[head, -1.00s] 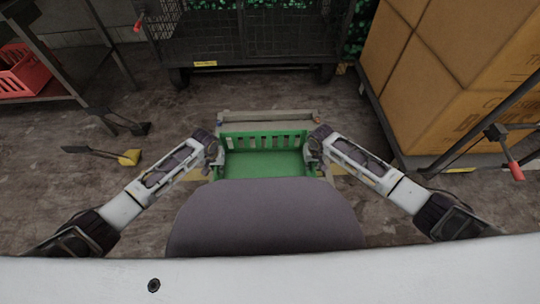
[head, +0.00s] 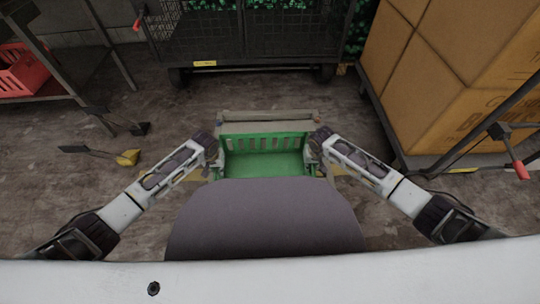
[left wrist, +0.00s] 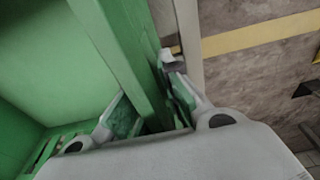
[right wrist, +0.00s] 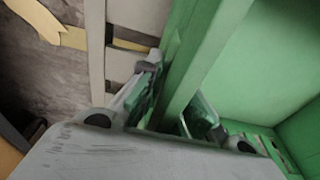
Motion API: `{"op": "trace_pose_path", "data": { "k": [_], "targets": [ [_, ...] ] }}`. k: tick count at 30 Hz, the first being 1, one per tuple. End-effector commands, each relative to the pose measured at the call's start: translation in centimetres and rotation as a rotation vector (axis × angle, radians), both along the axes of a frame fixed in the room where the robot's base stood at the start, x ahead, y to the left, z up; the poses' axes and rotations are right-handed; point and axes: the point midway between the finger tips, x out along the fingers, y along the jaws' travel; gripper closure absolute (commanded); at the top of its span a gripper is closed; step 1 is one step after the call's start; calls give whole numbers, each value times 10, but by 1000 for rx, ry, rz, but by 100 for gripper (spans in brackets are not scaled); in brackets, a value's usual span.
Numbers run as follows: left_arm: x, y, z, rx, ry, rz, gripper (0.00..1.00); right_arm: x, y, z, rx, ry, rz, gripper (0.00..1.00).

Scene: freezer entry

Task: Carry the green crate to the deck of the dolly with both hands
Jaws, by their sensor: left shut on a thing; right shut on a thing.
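The green crate (head: 264,163) is low in front of me in the head view, open side up, with a slotted far wall. My left gripper (head: 215,165) is shut on its left side wall, and my right gripper (head: 312,163) is shut on its right side wall. In the left wrist view the fingers (left wrist: 150,112) straddle the green wall; so do those in the right wrist view (right wrist: 176,108). A grey-beige frame (head: 267,117), perhaps the dolly, shows beyond and beside the crate. I cannot tell whether the crate rests on it. My own body hides the crate's near end.
A dark mesh cart (head: 250,45) stands ahead. Large cardboard boxes (head: 450,75) on a low cart are at the right. Floor is clear between crate and mesh cart.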

Motion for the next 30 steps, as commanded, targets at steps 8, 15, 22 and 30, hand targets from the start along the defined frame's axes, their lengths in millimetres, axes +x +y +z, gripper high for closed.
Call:
{"op": "trace_pose_path", "data": {
  "k": [8, 15, 22, 30],
  "targets": [
    [1, 4, -5, 6, -1, 4, 100, 1, -4, -5, -6, -1, -4, 100],
    [1, 4, -9, 6, -1, 4, 100, 1, -4, -9, -6, -1, -4, 100],
    [0, 4, -10, 6, 1, 3, 73, 0, -4, -10, -6, 0, -4, 73],
    [0, 1, -9, 3, 0, 1, 72, 0, -1, -9, -3, 0, -1, 72]
  ]
}}
